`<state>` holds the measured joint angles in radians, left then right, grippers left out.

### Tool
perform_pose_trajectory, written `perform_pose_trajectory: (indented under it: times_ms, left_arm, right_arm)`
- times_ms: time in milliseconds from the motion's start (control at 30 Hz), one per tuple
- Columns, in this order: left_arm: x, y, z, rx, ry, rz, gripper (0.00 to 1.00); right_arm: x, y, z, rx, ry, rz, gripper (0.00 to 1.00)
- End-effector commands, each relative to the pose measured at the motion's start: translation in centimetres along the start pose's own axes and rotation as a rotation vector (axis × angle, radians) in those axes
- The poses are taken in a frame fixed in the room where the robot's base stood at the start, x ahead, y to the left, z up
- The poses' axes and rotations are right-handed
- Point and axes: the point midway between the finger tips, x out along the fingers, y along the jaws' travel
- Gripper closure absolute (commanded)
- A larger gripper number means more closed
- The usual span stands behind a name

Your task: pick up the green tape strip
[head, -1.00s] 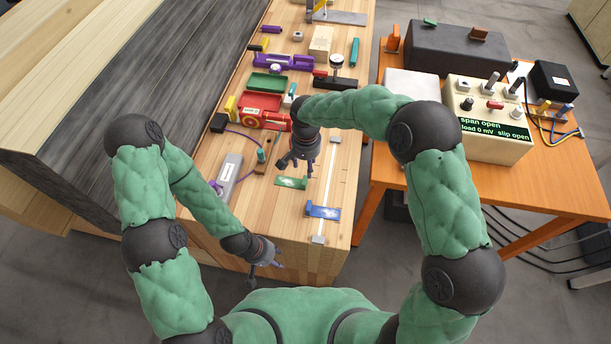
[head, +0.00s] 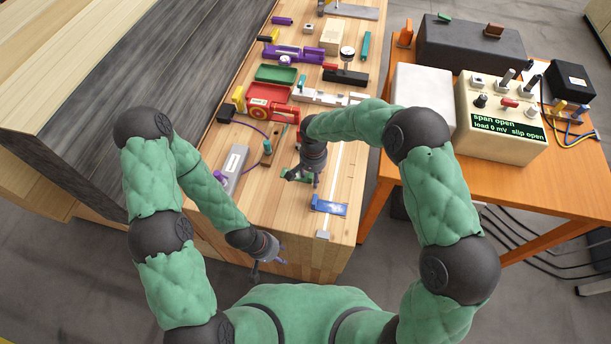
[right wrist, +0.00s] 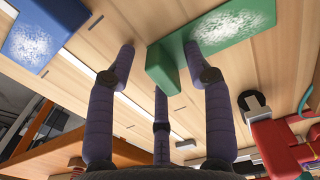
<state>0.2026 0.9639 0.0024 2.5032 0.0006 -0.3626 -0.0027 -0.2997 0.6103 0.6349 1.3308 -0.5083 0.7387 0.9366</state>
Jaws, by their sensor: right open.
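The green tape strip (head: 284,176) lies on the wooden bench in the head view, partly hidden by my right gripper (head: 301,177). In the right wrist view the green strip (right wrist: 222,43) shows a white speckled patch and a raised block at its near end. The open fingers of my right gripper (right wrist: 159,62) are spread around that end block, with gaps visible; I cannot tell whether any finger touches it. My left gripper (head: 267,262) hangs low at the bench's front edge, away from the strip, with its fingers apart and empty.
A blue strip (head: 329,205) lies right of the green one, by a long pale rail (head: 335,180). A red device (head: 270,100), a green tray (head: 276,74) and a grey block (head: 231,168) stand farther back and left. An orange table (head: 480,190) stands right.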

Motion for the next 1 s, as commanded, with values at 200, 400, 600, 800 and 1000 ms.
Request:
perform_pose_trajectory:
  times_ms: [200,400,600,800,1000]
  left_arm:
    - [0.0,0.0,0.0,0.0,0.0,0.0,0.6]
    - [0.0,0.0,0.0,0.0,0.0,0.0,0.6]
    - [0.0,0.0,0.0,0.0,0.0,0.0,0.6]
    - [-0.4,0.1,0.0,0.0,0.0,0.0,0.6]
    - [-1.2,0.4,0.1,0.0,0.0,0.0,0.6]
  right_arm:
    - [-0.1,0.0,0.0,0.0,0.0,0.0,0.91]
    - [-0.1,0.0,0.0,0.0,0.0,0.0,1.0]
    - [-0.1,0.0,0.0,0.0,-0.001,0.0,1.0]
    - [-1.0,0.0,0.0,0.0,0.0,0.0,1.0]
    - [-3.6,0.0,0.0,0.001,0.001,-0.001,1.0]
